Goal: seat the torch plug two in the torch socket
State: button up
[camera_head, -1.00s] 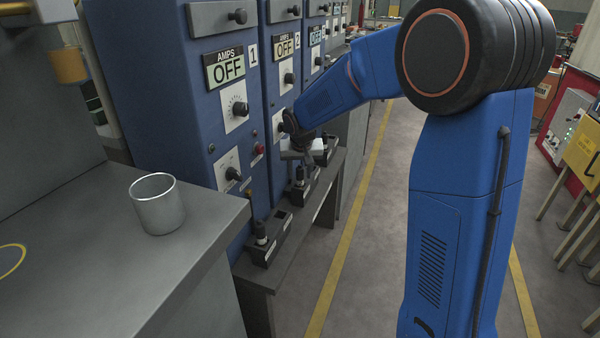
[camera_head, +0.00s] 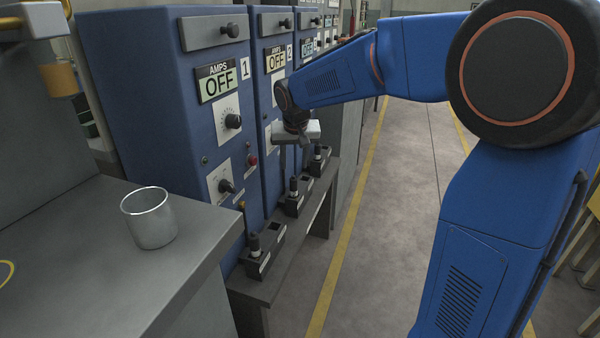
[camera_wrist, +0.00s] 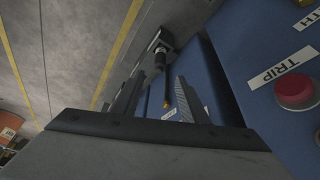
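Torch plug two, by its place below cabinet 2, is a black upright plug (camera_head: 293,187) at the near end of a black holder block (camera_head: 297,206) on the low shelf. My gripper (camera_head: 304,151) is above and beyond it, in front of cabinet 2 (camera_head: 270,97), apart from the plug. In the wrist view my gripper (camera_wrist: 158,98) has its two fingers spread, nothing gripped. Beyond them shows a black plug (camera_wrist: 160,58) at a holder block; which one I cannot tell. A thin brass-tipped piece (camera_wrist: 168,101) appears between the fingers, perhaps a socket on the cabinet.
Similar plugs stand nearer (camera_head: 255,245) and farther (camera_head: 318,152) along the shelf (camera_head: 276,276). A metal cup (camera_head: 150,218) stands on the grey bench at left. A red trip button (camera_wrist: 295,92) is close at the wrist view's right. The aisle floor (camera_head: 390,230) is clear.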

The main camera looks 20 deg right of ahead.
jog(key=s+d+r+n, duration=0.1)
jog(key=s+d, duration=0.2)
jog(key=s, duration=0.8)
jog(key=s+d+r, duration=0.1)
jog(key=s+d, duration=0.2)
jog(key=s, duration=0.7)
jog(key=s+d+f, duration=0.1)
jog(key=s+f, duration=0.2)
jog(key=s, duration=0.6)
jog(key=s+d+f+n, duration=0.1)
jog(key=s+f, duration=0.1)
jog(key=s, duration=0.7)
jog(key=shift+f+y, duration=0.4)
jog(key=shift+c, duration=0.6)
